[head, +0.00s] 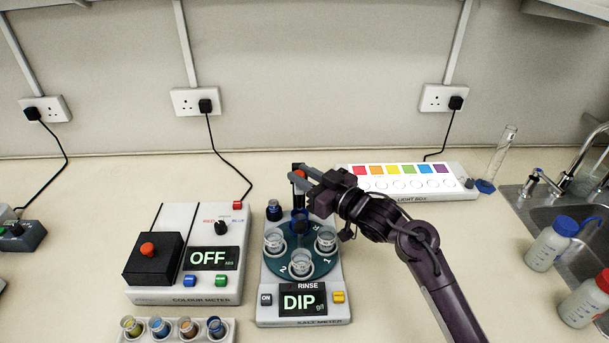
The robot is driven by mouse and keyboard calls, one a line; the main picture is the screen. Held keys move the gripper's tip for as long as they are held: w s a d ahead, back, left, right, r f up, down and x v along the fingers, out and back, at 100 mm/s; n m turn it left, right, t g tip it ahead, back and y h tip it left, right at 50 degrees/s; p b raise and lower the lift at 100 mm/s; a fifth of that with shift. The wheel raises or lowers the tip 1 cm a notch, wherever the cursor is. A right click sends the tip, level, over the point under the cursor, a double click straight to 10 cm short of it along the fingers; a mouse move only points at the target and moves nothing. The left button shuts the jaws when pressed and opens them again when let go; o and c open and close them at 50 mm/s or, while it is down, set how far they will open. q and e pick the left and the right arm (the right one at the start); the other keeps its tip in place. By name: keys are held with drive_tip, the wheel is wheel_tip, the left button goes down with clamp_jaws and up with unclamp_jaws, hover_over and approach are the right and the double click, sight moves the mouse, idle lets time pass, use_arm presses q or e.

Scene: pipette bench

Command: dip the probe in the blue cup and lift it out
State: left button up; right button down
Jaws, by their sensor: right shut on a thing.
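My right gripper (304,178) comes in from the right and is shut on the probe (298,174), which has a dark top and a reddish band. It holds the probe upright over the far side of the round teal turntable (284,245) of the salt meter. A dark blue cup (300,214) sits below it there. I cannot tell whether the probe's tip is inside that cup. Several clear cups (299,262) stand on the turntable, with marks 1, 2 and R. The salt meter's screen (302,300) reads DIP. My left gripper is not in view.
The colour meter (180,294), reading OFF, stands to the left. A rack of small coloured cups (170,338) is at the front. A light box (425,185) lies behind my right arm. Wash bottles (550,245) and a sink (535,200) are at right.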

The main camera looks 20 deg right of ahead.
drive_tip(key=c, duration=1.5)
unclamp_jaws()
drive_tip(key=shift+r, duration=0.35)
drive_tip(key=shift+f, duration=0.1)
drive_tip(key=b+v, duration=0.2)
drive_tip(key=v, duration=0.6)
